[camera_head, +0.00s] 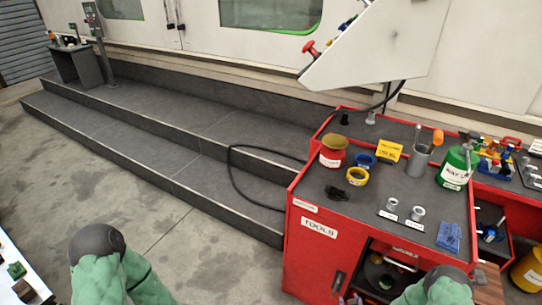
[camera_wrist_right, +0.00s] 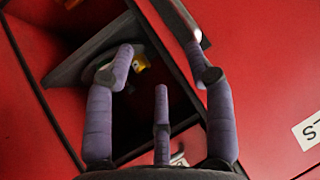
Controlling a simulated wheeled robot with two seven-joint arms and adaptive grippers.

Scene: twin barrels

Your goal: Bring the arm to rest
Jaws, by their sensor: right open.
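My right gripper (camera_wrist_right: 160,60) shows in the right wrist view with its purple-grey fingers spread apart and nothing between them. It faces the red tool cabinet (camera_wrist_right: 265,70), in front of an open dark compartment. How far the fingertips are from the cabinet, I cannot tell. In the head view my right arm (camera_head: 440,290) is at the bottom edge, in front of the cabinet's lower part; its gripper is out of the frame. My left arm (camera_head: 105,275) is bent at the bottom left over the floor; its gripper is out of view.
The grey floor (camera_head: 200,245) between the left arm and cabinet is clear.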

